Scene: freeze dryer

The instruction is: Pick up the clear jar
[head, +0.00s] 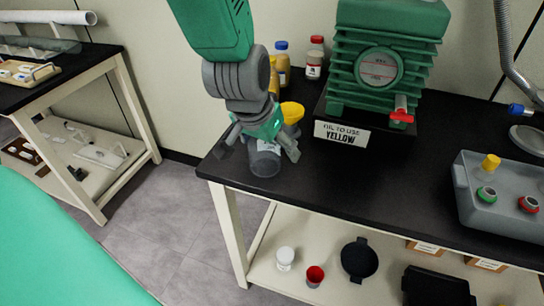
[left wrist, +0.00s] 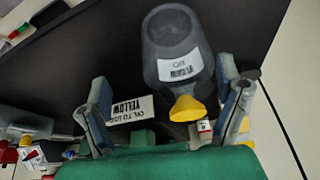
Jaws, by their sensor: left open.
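The clear jar (head: 265,164) stands near the left front corner of the black table, grey and see-through, with a white label. It shows large in the left wrist view (left wrist: 172,35), its label towards my gripper. My left gripper (head: 259,149) is open, its fingers spread on either side of the jar in the head view and hiding its upper part. In the left wrist view the jar lies ahead, between and beyond the open fingers (left wrist: 170,98); I cannot tell whether they touch it. My right gripper is not in view.
A yellow funnel (head: 292,112) is close behind the jar; yellow also shows by the jar in the left wrist view (left wrist: 187,108). A green pump (head: 385,65) with a "YELLOW" oil sign (head: 341,134) stands right. Bottles (head: 314,60) stand behind. A grey bin (head: 500,205) is far right.

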